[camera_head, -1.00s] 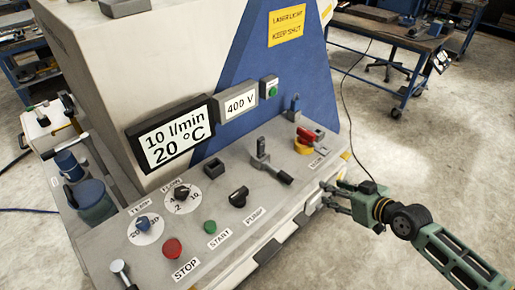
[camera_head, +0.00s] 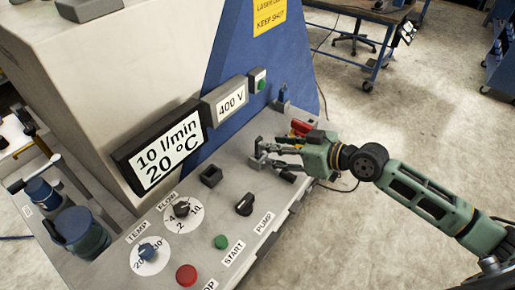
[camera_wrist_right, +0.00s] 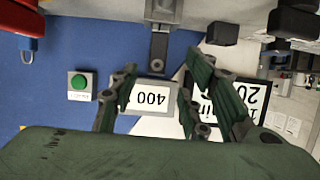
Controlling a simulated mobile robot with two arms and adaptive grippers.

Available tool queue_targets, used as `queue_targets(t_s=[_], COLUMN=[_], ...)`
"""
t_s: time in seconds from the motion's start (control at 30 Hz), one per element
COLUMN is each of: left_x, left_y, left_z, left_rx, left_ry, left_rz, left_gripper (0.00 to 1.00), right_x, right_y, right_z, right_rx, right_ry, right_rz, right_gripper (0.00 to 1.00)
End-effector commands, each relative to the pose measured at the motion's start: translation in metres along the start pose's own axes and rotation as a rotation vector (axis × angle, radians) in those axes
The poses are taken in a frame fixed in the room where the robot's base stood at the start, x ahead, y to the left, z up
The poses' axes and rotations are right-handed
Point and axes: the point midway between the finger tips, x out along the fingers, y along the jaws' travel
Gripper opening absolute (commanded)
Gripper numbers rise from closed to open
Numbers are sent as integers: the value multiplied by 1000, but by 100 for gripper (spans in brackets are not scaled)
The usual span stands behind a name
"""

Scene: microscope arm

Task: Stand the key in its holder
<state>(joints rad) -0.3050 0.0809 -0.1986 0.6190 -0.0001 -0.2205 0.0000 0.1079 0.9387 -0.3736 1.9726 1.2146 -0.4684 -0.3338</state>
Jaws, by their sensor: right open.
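My right gripper (camera_head: 259,154) is open over the console at the grey upright piece with a dark-ended lever, which is partly hidden behind the fingers. In the right wrist view the open fingers (camera_wrist_right: 160,78) frame this grey piece (camera_wrist_right: 158,32), with nothing clearly held between them. I cannot tell whether this piece is the key. A dark, hollow square block (camera_head: 211,176), possibly the holder, stands on the console to the left of the gripper. A small blue-topped part (camera_head: 283,93) stands at the far end of the console. My left gripper is out of view.
The console (camera_head: 185,240) carries knobs, a green button (camera_head: 221,242) and a red button (camera_head: 186,275). A red switch (camera_head: 301,127) is close behind my gripper. The display (camera_head: 160,150) and the 400 V box (camera_head: 230,102) rise behind. Open floor lies to the right.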

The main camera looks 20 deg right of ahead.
Motion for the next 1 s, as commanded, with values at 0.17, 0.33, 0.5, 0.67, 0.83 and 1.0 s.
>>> queue_targets(t_s=[0.17,0.33,0.5,0.67,0.83,1.0], left_x=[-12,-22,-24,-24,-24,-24], left_y=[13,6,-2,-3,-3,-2], left_z=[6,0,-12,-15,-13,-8], left_rx=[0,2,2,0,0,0], left_ry=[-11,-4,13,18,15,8], left_rz=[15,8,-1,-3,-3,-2], left_gripper=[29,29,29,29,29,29], right_x=[16,40,52,53,52,52], right_y=[2,4,4,4,4,4], right_z=[-4,-3,-1,1,1,1], right_rx=[4,4,0,-1,-1,-1], right_ry=[2,3,0,-1,0,0], right_rz=[-1,1,1,1,1,1], right_gripper=[42,42,42,42,33,18])
